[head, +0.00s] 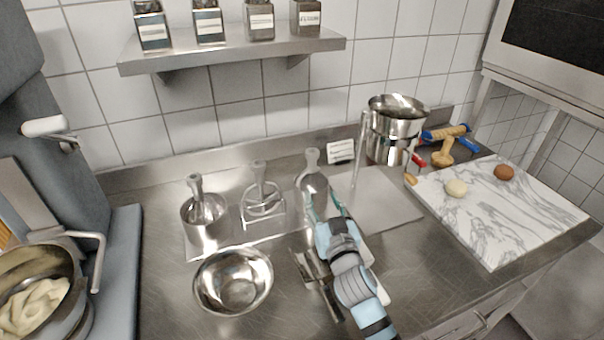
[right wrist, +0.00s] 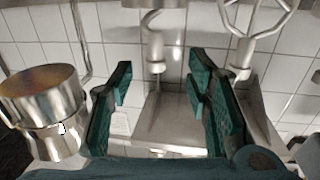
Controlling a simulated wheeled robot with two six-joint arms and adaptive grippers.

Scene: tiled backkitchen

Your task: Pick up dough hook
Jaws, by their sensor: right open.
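The dough hook (head: 312,158) is a metal piece with an upright stem, at the right end of a row of mixer attachments; its lower part is partly hidden by my right gripper in the head view. My right gripper (head: 322,204) is open and empty, just in front of it. In the right wrist view, the hook's stem and collar (right wrist: 156,48) show between and beyond the open teal fingers (right wrist: 160,78), apart from them. My left gripper is not in view.
A steel bowl (head: 234,283) is in front. Tall steel pots (head: 392,135) and a marble board (head: 495,215) are to the right. A shelf (head: 235,50) hangs above.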

